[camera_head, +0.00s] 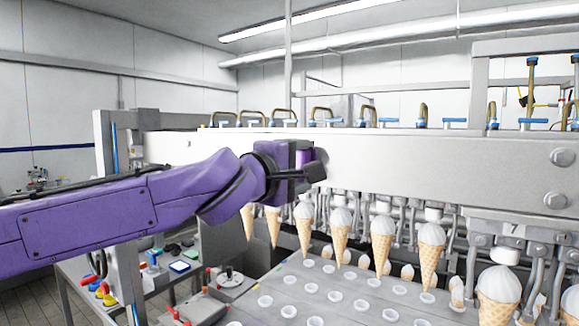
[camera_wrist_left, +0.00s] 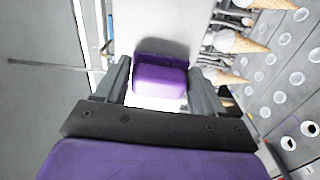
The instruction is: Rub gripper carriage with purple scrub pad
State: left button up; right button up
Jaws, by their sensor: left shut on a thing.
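The gripper carriage (camera_head: 420,165) is a long pale metal beam running across the head view. My left gripper (camera_head: 318,166) is at the beam's front face, left of its middle. The gripper is shut on the purple scrub pad (camera_wrist_left: 160,82), which sits between its two fingers in the left wrist view. The pad shows only as a small purple patch in the head view (camera_head: 304,158). In the wrist view the pad's far side meets the pale carriage face (camera_wrist_left: 168,25); whether it is pressed on it I cannot tell. My right gripper is not in view.
Several ice cream cones (camera_head: 382,245) hang below the carriage in a row. A plate with round holes (camera_head: 330,295) lies under them. Blue-and-brass fittings (camera_head: 322,114) line the carriage top. A side table (camera_head: 150,275) with small coloured items stands at lower left.

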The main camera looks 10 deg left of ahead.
aim_at(326, 162)
pick_arm(q)
jog(key=shift+s+d, duration=0.45)
jog(key=shift+d, duration=0.75)
jog(key=shift+s+d, duration=0.4)
jog(key=shift+d, duration=0.85)
jog(key=shift+s+d, duration=0.45)
jog(key=shift+d, duration=0.95)
jog(key=shift+d+r+p, duration=0.1)
jog(key=shift+r+p, duration=0.05)
jog(key=shift+p, duration=0.15)
jog(key=shift+w+a+p, duration=0.25)
jog(key=shift+w+a, duration=0.05)
jog(key=shift+a, duration=0.65)
jog(key=shift+w+a+p, duration=0.2)
jog(key=shift+w+a, duration=0.05)
jog(key=shift+a, duration=0.65)
jog(key=shift+w+a+p, duration=0.3)
jog(key=shift+a+p, duration=0.05)
jog(key=shift+a, duration=0.3)
jog(key=shift+w+a, duration=0.2)
jog(key=shift+a, duration=0.4)
jog(key=shift+w+a, duration=0.2)
jog(key=shift+a, duration=0.4)
jog(key=shift+w+a, duration=0.2)
jog(key=shift+a, duration=0.3)
jog(key=shift+w+a, duration=0.15)
jog(key=shift+a, duration=0.35)
jog(key=s+a, duration=0.4)
jog(key=a, duration=0.1)
jog(key=shift+a, duration=0.35)
